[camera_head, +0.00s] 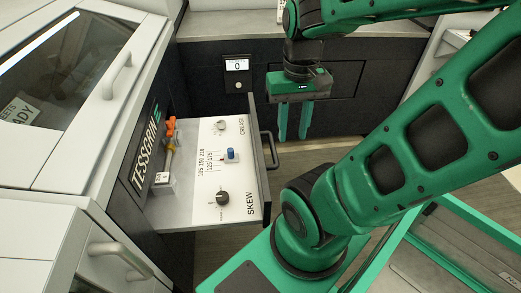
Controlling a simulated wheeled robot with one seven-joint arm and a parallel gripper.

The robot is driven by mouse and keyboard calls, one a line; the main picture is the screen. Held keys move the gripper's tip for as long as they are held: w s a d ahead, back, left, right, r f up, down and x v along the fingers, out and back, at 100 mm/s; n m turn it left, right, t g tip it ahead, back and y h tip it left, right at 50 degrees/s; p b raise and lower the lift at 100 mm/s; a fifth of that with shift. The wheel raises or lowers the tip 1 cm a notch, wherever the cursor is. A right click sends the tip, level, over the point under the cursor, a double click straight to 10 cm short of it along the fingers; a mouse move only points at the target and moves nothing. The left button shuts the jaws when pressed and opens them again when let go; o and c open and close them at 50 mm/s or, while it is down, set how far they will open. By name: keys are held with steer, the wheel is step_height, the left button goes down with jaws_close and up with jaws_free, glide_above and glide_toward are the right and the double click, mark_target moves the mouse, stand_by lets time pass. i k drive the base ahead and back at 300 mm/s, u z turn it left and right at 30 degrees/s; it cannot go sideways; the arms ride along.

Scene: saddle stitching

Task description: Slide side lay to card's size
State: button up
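The side lay appears to be the small blue slider (230,155) on the white panel of the pulled-out drawer (190,210). A printed scale (209,162) with several numbers lies just left of it, and a small red mark sits at its left side. The exact setting is too small to read. My gripper (292,137) points down beyond the drawer's front, right of the slider and apart from it. Its two green fingers are spread with an empty gap.
The panel also carries a CREASE knob (219,125), a black SKEW knob (222,198) and an orange-handled part (170,126). The drawer's raised front (259,160) with its handle (270,150) stands between my gripper and the slider. A small display (237,65) reads 0.

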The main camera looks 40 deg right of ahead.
mark_target(230, 157)
steer(key=u, duration=0.05)
steer(key=k, duration=0.35)
steer(key=u, duration=2.4)
steer(key=k, duration=0.6)
steer(key=z, duration=2.65)
